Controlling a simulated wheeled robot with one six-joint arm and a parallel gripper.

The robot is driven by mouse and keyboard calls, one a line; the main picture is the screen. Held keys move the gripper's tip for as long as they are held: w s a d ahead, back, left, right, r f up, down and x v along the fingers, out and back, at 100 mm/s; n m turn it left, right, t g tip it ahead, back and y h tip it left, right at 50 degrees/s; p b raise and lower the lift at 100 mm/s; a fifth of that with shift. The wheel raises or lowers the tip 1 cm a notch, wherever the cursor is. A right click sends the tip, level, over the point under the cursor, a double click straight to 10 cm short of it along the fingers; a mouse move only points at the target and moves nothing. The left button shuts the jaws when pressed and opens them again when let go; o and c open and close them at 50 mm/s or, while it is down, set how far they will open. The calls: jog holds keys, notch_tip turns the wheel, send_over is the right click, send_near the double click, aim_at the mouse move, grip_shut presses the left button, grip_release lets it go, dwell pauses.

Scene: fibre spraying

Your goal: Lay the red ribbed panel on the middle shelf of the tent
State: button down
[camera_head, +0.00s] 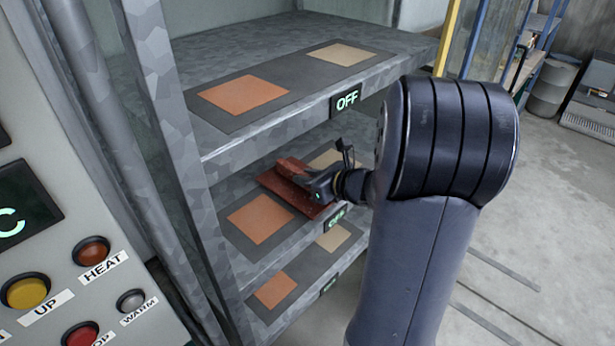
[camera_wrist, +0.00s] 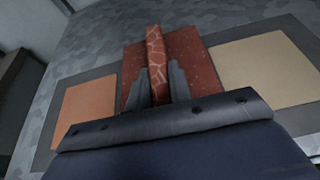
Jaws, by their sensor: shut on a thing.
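The red ribbed panel (camera_head: 299,188) is at the middle shelf (camera_head: 241,195), over the dark mat between the orange square (camera_head: 260,219) and the beige square (camera_head: 326,159). My gripper (camera_head: 322,186) is shut on the panel. In the wrist view the fingers (camera_wrist: 159,86) pinch the panel's raised, pale-veined rib, and the flat red plate (camera_wrist: 203,75) spreads to both sides. The panel looks roughly level. I cannot tell whether its underside touches the shelf. My gripper hides its near part.
The upper shelf (camera_head: 200,78) is close above my gripper and has empty orange and beige squares. A lower shelf (camera_head: 262,312) lies below. A grey post (camera_head: 160,110) stands at left, beside a button panel (camera_head: 60,285). The floor at right is open.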

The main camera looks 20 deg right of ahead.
jog(key=c, duration=1.7)
grip_release()
jog(key=shift+f+b, duration=0.2)
jog(key=shift+b, duration=0.1)
jog(key=shift+c, duration=0.2)
jog(key=o, duration=0.5)
jog(key=shift+r, duration=0.1)
jog(key=shift+c, duration=0.2)
jog(key=shift+r, duration=0.15)
jog(key=shift+s+d+r, duration=0.1)
jog(key=shift+s+d, duration=0.05)
jog(key=shift+s, duration=0.15)
jog(key=v, duration=1.1)
jog(key=shift+s, duration=0.2)
